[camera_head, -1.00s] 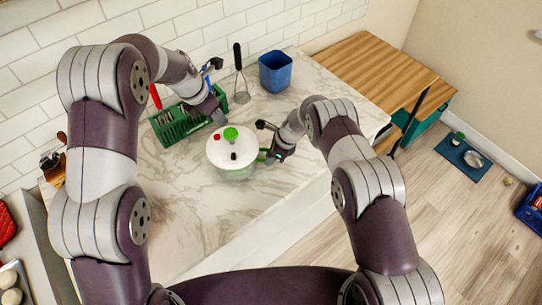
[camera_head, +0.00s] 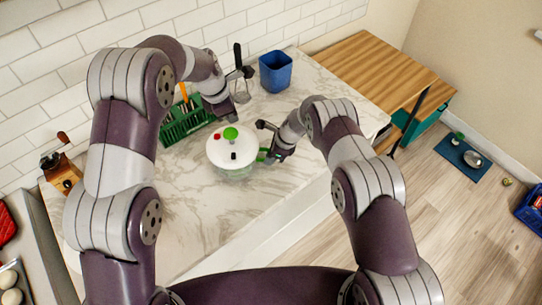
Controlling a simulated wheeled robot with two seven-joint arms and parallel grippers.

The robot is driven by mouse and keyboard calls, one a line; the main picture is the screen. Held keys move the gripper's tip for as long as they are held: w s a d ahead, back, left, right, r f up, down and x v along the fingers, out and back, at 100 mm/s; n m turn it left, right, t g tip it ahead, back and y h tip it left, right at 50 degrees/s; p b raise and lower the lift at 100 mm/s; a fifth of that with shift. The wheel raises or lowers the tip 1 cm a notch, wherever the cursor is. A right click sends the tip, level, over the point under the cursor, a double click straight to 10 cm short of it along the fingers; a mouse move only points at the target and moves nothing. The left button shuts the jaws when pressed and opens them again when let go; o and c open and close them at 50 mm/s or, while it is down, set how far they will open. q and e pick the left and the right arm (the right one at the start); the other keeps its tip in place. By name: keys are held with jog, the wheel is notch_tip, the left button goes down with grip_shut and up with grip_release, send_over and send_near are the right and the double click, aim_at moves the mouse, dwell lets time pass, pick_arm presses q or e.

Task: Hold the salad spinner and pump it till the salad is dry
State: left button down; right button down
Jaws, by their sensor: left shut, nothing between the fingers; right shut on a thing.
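The salad spinner (camera_head: 222,158) stands upright on the marble counter, with a white lid and a clear lower bowl. Its lid carries a green knob (camera_head: 231,132), a red button and a small black part. My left gripper (camera_head: 229,115) is shut and empty, behind the spinner and above the green knob in the picture. Whether it touches the knob cannot be told; a gap seems to show. The salad inside is not clearly visible.
A green utensil rack (camera_head: 180,128) stands behind left, partly hidden by my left arm. A blue bin (camera_head: 275,72) and a hanging utensil stand at the back. A coffee grinder (camera_head: 62,172) is at far left. The counter (camera_head: 190,215) in front of the spinner is clear.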

aim_at(231, 132)
pick_arm(q)
jog(key=shift+w+a+f+m+y, duration=0.15)
jog(key=shift+w+f+m+y, duration=0.55)
jog(key=shift+m, duration=2.6)
jog(key=shift+s+a+f+m+y, duration=0.15)
jog(key=shift+f+m, duration=1.05)
jog(key=shift+m, duration=2.1)
jog(key=shift+w+a+f+m+y, duration=0.2)
jog(key=shift+w+f+m+y, duration=0.5)
jog(key=shift+m, duration=2.6)
jog(key=shift+s+f+h, duration=0.25)
jog(key=shift+s+x, duration=0.25)
jog(key=shift+x, duration=0.85)
jog(key=shift+f, duration=0.15)
